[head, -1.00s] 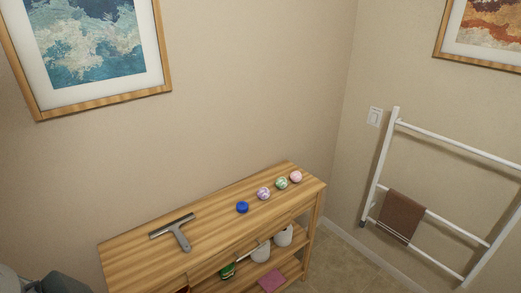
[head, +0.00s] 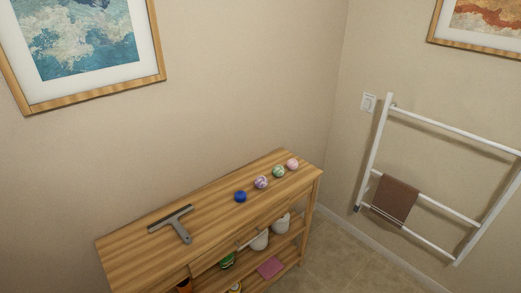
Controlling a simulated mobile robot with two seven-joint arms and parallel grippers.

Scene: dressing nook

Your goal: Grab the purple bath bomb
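The purple bath bomb (head: 261,182) is a small marbled purple and white ball on top of the wooden console table (head: 135,248). It sits between a blue round item (head: 240,196) on its left and a green and white ball (head: 278,171) on its right. A pink ball (head: 292,164) lies beyond the green one, near the table's right end. Neither of my grippers shows in the head view.
A grey squeegee (head: 178,226) lies on the left part of the tabletop. White containers (head: 259,241) and a pink cloth-like item (head: 270,267) are on the shelves below. A white ladder rack (head: 375,150) with a brown towel (head: 396,200) stands at the right wall. Floor between is clear.

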